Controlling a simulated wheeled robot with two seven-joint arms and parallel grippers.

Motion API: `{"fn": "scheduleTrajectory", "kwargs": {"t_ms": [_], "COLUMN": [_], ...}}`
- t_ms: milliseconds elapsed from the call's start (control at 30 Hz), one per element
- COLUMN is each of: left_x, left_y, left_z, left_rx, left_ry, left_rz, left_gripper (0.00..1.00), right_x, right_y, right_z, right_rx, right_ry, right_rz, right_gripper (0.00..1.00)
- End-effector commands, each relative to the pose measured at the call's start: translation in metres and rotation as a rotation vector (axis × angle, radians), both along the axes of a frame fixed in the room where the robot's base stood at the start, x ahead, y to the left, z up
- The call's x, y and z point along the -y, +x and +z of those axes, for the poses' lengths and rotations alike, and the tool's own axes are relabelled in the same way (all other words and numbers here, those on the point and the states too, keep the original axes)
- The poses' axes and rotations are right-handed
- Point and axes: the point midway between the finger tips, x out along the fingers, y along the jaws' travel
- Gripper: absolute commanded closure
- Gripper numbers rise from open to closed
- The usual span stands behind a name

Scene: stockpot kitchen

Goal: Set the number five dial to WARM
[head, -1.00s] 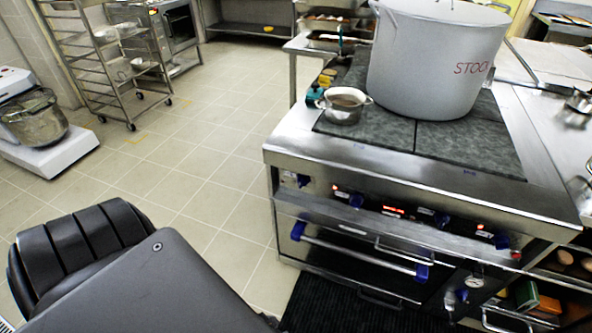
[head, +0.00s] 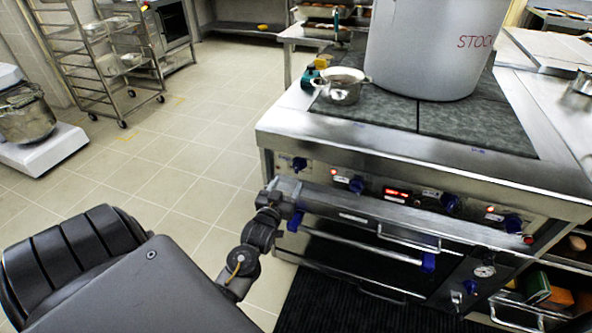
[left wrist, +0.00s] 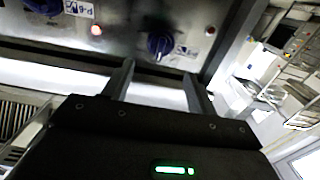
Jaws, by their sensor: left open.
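A row of blue dials runs along the front panel of the steel stove (head: 400,160). In the head view they include a leftmost dial (head: 299,164), a second (head: 356,184), a third (head: 450,202) and a right one (head: 512,223). Their numbers are too small to read. My left gripper (head: 290,193) is just below the leftmost dial. In the left wrist view, the open fingers (left wrist: 158,74) point at the panel, with one blue dial (left wrist: 160,44) ahead between them, apparently not gripped. Another dial (left wrist: 45,5) is at the top left. My right gripper is not in view.
A large stockpot (head: 425,45) and a small pot (head: 343,86) stand on the dark cooktop. Below the dials are an oven handle (head: 360,245) with blue ends and a gauge (head: 484,271).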

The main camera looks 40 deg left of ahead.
Motion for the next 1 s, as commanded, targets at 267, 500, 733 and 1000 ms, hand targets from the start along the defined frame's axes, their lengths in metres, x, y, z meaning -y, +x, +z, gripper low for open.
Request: {"fn": "scheduleTrajectory", "kwargs": {"t_ms": [267,500,733,1000], "left_x": [-0.018,-0.027,-0.029,-0.028], "left_y": [0.051,0.077,0.082,0.082], "left_z": [0.0,0.0,0.0,-0.001], "left_rx": [0.0,-0.001,-0.001,-0.001], "left_ry": [0.0,0.0,0.0,0.0], "left_rz": [0.0,0.0,0.0,0.0], "left_gripper": [0.42,0.42,0.42,0.58], "right_x": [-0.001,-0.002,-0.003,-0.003], "right_y": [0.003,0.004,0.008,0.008], "right_z": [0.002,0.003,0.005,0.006], "right_rx": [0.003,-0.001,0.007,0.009], "right_ry": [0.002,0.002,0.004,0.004], "right_rz": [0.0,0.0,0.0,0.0], "right_gripper": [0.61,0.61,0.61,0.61]}}
